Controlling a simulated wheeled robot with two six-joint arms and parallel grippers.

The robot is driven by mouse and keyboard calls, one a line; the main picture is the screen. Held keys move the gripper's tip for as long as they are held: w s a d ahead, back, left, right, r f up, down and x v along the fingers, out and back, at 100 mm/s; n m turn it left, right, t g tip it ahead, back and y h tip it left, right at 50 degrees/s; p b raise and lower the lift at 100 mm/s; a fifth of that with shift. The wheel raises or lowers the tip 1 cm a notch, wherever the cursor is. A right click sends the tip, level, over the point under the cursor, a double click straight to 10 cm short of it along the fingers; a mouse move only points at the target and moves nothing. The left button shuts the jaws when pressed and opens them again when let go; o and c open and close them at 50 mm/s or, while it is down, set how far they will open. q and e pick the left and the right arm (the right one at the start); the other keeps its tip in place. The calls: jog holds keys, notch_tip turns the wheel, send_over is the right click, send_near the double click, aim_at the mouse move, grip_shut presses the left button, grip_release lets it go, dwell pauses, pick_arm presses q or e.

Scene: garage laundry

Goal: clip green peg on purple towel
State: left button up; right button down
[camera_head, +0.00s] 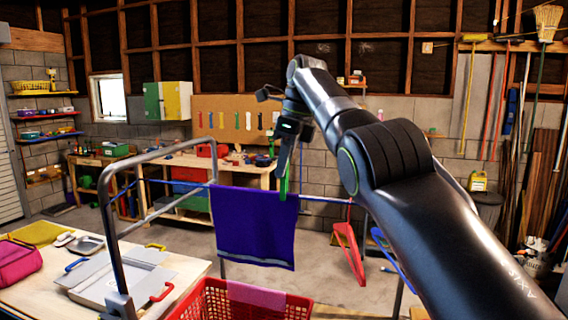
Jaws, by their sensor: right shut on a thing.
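The purple towel (252,229) hangs over the blue line, with a pale stripe near its lower edge. My right gripper (287,166) points down above the towel's top right corner. It is shut on the green peg (284,188), which is upright at the towel's top edge near its right end. The peg overlaps the towel and line in the picture; I cannot tell whether it grips the cloth. My left gripper is not in view.
A grey rail frame (117,245) carries the line (328,200). A red hanger (348,248) and a blue hanger (397,262) hang right of the towel. A red basket (206,301) with a pink cloth (257,296) stands below. A table (186,268) is at left.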

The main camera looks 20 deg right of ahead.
aim_at(285, 177)
jog(key=shift+s+f+b, duration=0.1)
jog(key=shift+f+b, duration=1.5)
jog(key=shift+f, duration=0.25)
jog(key=c, duration=1.2)
grip_release()
jog(key=shift+c, duration=0.2)
jog(key=shift+r, duration=0.15)
